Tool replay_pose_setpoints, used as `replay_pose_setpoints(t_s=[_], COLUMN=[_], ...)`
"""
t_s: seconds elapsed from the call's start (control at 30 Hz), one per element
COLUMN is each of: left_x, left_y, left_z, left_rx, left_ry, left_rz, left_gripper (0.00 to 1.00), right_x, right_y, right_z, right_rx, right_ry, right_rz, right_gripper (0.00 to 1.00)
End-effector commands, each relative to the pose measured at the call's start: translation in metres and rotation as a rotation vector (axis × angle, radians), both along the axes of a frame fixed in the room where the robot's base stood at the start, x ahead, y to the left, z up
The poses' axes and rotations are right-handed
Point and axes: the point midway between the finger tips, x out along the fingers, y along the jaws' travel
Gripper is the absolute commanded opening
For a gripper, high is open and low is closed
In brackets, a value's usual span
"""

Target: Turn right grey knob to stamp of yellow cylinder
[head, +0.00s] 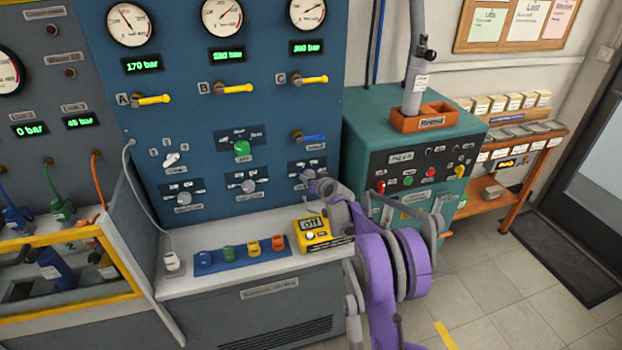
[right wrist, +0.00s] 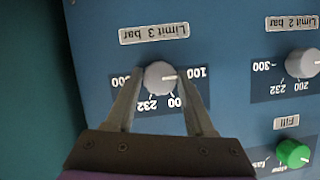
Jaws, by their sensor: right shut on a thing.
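The right grey knob (right wrist: 160,77) is on the blue panel under a "Limit 3 bar" label, upside down in the right wrist view. Its pale mark points right, toward the 100. Other marks around it include 200 and 232. My right gripper (right wrist: 162,84) has one finger on each side of the knob and is shut on it. In the head view my right gripper (head: 315,182) mostly covers this knob. The yellow cylinder (head: 253,247) stands in a blue holder (head: 208,264) on the ledge; its stamp is too small to read. My left gripper is not in view.
Two more grey knobs, the middle one (head: 248,186) and the left one (head: 183,198), sit on the same panel. A green knob (head: 242,148) is above them. A yellow device (head: 312,234) reading "Off" stands on the ledge near my right arm. A green cabinet (head: 372,115) is at right.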

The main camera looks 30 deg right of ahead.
Motion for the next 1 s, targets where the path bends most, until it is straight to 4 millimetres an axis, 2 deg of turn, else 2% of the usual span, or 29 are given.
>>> replay_pose_setpoints(t_s=[0.27, 0.47, 1.0], left_x=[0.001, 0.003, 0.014], left_y=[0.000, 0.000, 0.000], left_z=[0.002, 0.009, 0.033], left_rx=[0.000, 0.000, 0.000], left_ry=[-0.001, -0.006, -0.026], left_rz=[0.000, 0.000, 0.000], left_gripper=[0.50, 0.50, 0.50], right_x=[0.000, 0.000, 0.000], right_y=[0.000, -0.002, -0.004], right_z=[0.001, 0.002, 0.000], right_rx=[0.015, 0.087, 0.541], right_ry=[-0.004, -0.023, -0.132], right_rz=[0.000, -0.002, -0.001], right_gripper=[0.00, 0.00, 0.00])
